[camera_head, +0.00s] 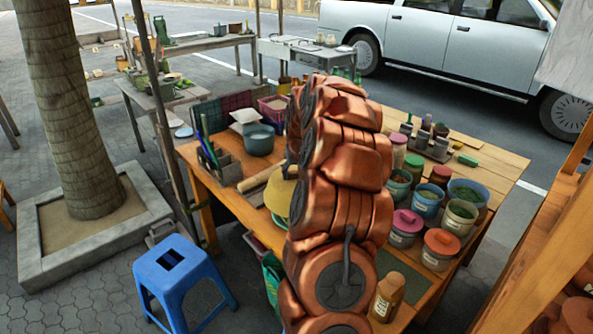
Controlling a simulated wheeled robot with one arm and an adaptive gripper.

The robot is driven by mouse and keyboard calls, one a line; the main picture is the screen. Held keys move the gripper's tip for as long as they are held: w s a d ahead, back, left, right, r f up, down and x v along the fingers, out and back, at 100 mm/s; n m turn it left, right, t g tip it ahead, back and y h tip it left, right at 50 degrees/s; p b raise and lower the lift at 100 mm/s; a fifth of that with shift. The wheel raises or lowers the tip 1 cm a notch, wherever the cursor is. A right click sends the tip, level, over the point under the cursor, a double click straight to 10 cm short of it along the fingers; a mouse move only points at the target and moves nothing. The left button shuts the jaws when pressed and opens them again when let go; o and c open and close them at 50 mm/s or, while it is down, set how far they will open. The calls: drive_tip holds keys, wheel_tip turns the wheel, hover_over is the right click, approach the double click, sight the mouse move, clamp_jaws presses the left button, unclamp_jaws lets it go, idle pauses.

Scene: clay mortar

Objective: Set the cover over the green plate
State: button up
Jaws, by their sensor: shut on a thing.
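A dull yellow cover (278,194) shows at the left edge of my copper-coloured arm, over the middle of the wooden table. My gripper (289,170) shows only as a small dark part at the top of the cover, and it is shut on it. A sliver of the green plate (280,221) shows just below the cover in the picture. My arm hides the right side of both. I cannot tell whether the cover touches the plate.
A blue-grey bowl (259,141), a divided holder (222,168) and a rolling pin (258,180) lie left of the cover. Several lidded jars and tubs (427,201) crowd the table's right side. A blue stool (178,277) stands in front.

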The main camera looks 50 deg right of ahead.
sight(297, 180)
drive_tip(key=shift+a+f, duration=0.1)
drive_tip(key=shift+f, duration=1.95)
drive_tip(key=shift+f+b, duration=1.4)
drive_tip(key=shift+f, duration=0.75)
drive_tip(key=o, duration=1.3)
drive_tip(key=shift+o, duration=0.2)
